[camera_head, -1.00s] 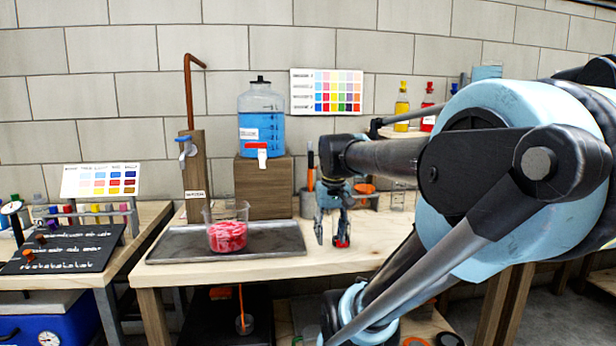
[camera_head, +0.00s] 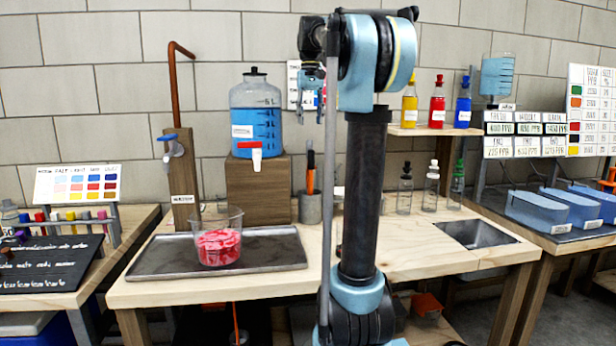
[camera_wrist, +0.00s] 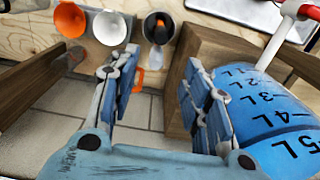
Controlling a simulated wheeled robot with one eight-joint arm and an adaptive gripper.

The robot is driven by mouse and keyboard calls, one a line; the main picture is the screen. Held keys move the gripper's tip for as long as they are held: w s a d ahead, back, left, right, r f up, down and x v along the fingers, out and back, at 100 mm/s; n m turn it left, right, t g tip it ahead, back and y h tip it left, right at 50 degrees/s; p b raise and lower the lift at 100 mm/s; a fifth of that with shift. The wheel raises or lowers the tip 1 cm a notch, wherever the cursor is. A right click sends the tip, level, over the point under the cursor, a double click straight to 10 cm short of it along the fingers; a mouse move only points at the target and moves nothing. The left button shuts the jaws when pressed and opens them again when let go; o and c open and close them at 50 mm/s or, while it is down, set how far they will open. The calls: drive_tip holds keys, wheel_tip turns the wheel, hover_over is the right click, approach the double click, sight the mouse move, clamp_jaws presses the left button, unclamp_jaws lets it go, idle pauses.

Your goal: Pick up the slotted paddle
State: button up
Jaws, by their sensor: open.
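No slotted paddle can be picked out for certain. A grey cup (camera_head: 310,207) on the bench holds an upright tool with an orange and black handle (camera_head: 310,172); its lower end is hidden. The cup also shows in the wrist view (camera_wrist: 158,28), beyond the fingertips near the top. My gripper (camera_head: 311,112) hangs fingers down, above the cup and apart from it. In the wrist view my gripper (camera_wrist: 160,78) is open, with nothing gripped. A small orange piece (camera_wrist: 138,80) shows beside the left finger; I cannot tell what it belongs to.
A blue-filled jug (camera_head: 256,120) on a wooden block (camera_head: 257,190) stands close left of my gripper. A beaker of red pieces (camera_head: 218,245) sits on a metal tray (camera_head: 160,262). Small bottles (camera_head: 432,188) stand to the right. The front bench top (camera_head: 290,287) is clear.

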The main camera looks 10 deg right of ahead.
drive_tip(key=shift+w+r, duration=0.25)
drive_tip(key=shift+w, duration=0.2)
drive_tip(key=shift+w+r, duration=0.2)
drive_tip(key=shift+w, duration=0.25)
drive_tip(key=shift+w+f, duration=0.15)
drive_tip(key=shift+f, duration=0.15)
wheel_tip(320, 180, down, 17)
drive_tip(key=shift+d+r, duration=0.1)
drive_tip(key=shift+r, duration=0.05)
clamp_jaws()
